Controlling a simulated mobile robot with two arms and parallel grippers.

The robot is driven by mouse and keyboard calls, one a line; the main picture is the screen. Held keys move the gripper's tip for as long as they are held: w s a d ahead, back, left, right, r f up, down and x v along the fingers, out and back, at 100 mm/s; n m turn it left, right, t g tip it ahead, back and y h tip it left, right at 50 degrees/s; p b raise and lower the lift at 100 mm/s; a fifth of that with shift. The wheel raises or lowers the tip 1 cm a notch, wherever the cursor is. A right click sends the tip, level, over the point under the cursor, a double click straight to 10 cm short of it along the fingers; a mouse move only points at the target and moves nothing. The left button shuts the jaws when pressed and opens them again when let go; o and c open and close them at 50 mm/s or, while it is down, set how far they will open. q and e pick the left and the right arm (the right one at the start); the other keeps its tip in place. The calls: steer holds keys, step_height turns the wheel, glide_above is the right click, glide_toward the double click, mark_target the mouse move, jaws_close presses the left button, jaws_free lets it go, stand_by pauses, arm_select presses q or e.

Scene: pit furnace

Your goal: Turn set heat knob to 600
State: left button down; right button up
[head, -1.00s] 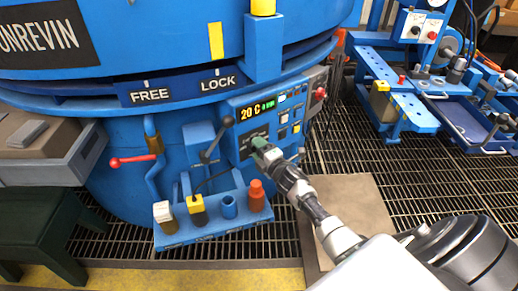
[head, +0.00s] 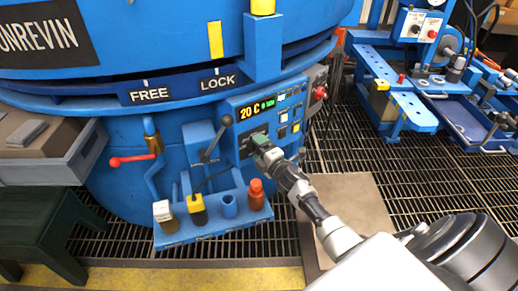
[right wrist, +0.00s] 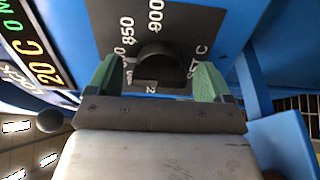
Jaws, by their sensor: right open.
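The set heat knob (right wrist: 155,62) is a dark rounded knob on a dark dial plate (right wrist: 118,18) with white marks, 850 and 900 among them, in the right wrist view. My right gripper (right wrist: 155,80) is open, its green fingers on either side of the knob. I cannot tell whether they touch it. In the head view my right gripper (head: 264,146) is at the blue control panel (head: 291,98) and hides the knob. The panel's display (head: 249,111) reads 20 C in yellow, with small green text beside it. My left gripper is not in view.
A dark lever (head: 216,140) stands just left of the panel. A blue rack (head: 215,233) with several small items is below it. A red-ended handle (head: 132,160) sticks out at left. A blue bench (head: 380,65) stands at right, with grated floor between.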

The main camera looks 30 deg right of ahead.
arm_select(q)
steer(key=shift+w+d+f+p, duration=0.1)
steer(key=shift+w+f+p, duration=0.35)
steer(key=shift+p, duration=0.5)
arm_select(e)
steer(key=s, duration=1)
steer(key=shift+s+d, duration=0.15)
steer(key=shift+s, duration=0.15)
